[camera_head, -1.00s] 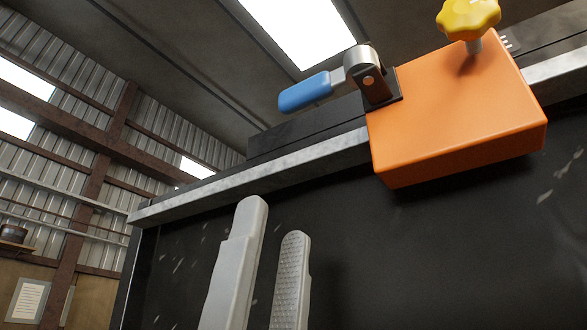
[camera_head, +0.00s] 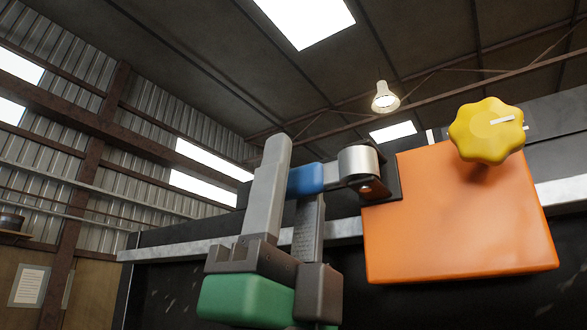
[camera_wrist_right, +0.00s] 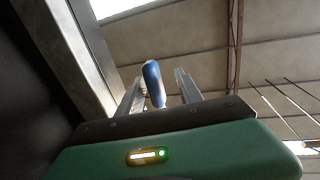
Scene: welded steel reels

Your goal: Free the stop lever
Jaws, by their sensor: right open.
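The stop lever has a blue handle (camera_head: 306,180) pointing left from a metal pivot (camera_head: 359,162) on the orange block (camera_head: 455,220). My right gripper (camera_head: 293,172) is open, its two pale fingers pointing up at the handle. In the head view one finger covers the handle's left end. In the right wrist view the blue handle (camera_wrist_right: 153,82) stands between the two fingers of the gripper (camera_wrist_right: 160,88), with gaps visible at both sides. A yellow lobed knob (camera_head: 487,130) sits on the upper right of the orange block. My left gripper is not in view.
A pale metal rail (camera_head: 185,243) runs along the dark panel behind my gripper and the block. A dark beam edge shows close at the left in the right wrist view. Open air lies above and left of the handle.

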